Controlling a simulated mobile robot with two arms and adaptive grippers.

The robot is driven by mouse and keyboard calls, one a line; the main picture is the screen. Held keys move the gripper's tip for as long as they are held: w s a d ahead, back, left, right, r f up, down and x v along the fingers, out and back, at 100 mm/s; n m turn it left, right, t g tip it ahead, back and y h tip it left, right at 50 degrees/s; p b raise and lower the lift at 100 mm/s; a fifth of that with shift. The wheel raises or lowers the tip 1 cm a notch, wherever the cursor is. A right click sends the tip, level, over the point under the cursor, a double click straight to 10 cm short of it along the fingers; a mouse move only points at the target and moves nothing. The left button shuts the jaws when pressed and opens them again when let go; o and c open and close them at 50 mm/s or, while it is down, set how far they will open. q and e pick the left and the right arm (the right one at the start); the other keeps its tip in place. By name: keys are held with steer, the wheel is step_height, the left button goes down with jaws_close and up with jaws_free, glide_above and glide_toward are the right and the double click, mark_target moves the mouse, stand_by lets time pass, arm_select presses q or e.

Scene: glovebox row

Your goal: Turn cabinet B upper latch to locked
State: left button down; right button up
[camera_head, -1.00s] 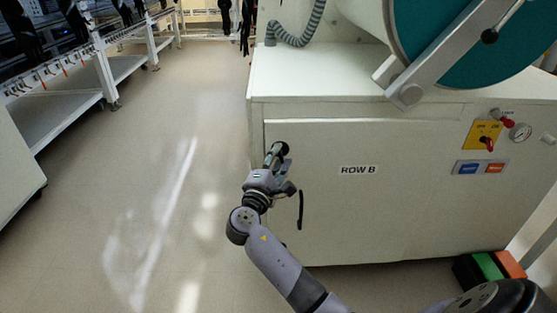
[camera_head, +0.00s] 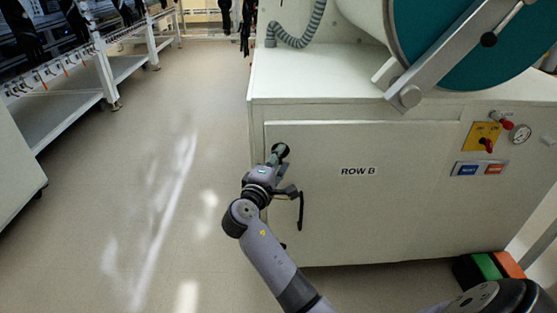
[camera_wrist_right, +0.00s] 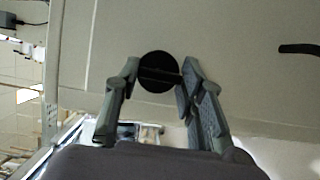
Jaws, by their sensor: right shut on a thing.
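Cabinet B (camera_head: 380,215) is a white cabinet with a "ROW B" label on its front door. Its upper latch (camera_head: 281,148) is a round black knob near the door's top left corner. In the right wrist view the latch (camera_wrist_right: 158,62) is a black disc with a raised bar across it. My right gripper (camera_head: 275,157) is at the latch, and in the wrist view its two fingers (camera_wrist_right: 158,78) are closed on the bar from both sides. The fingers hide part of the latch in the head view. My left gripper is not in view.
A black door handle (camera_head: 300,210) hangs just right of and below my right gripper. A yellow switch plate (camera_head: 482,137), a gauge (camera_head: 520,134) and blue and red labels (camera_head: 480,169) are at the right. The floor (camera_head: 120,200) left of the cabinet is clear.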

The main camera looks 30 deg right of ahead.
steer(key=o, duration=1.1)
steer(key=shift+o, duration=0.2)
steer(key=v, duration=1.2)
